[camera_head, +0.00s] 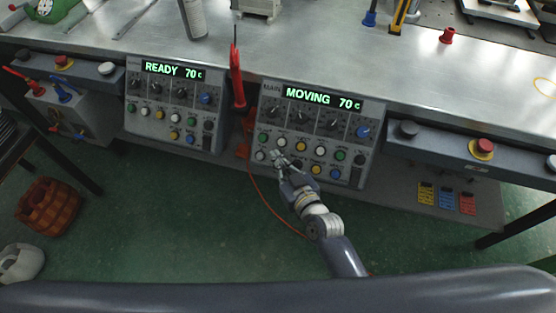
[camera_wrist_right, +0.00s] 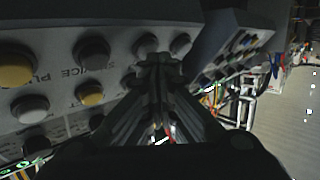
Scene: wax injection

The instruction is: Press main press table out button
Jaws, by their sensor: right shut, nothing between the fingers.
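The main control panel (camera_head: 318,104) stands at the front of the bench, its display reading "MOVING 70 c". It has dials above and rows of coloured buttons below. My right gripper (camera_head: 275,157) is shut and empty, its tips at the panel's lower left buttons. It covers part of the lower button row, so I cannot tell which button it touches. In the right wrist view the closed fingertips (camera_wrist_right: 158,65) are at the panel face, close to small round buttons. A yellow button (camera_wrist_right: 90,93) shows to their left. My left gripper is not in view.
A second panel (camera_head: 172,100) reading "READY 70 c" stands to the left. A red soldering-iron-like tool (camera_head: 237,80) with a red cable hangs between the panels. A red stop button (camera_head: 484,147) is at the right. A wooden bucket (camera_head: 47,206) stands on the green floor.

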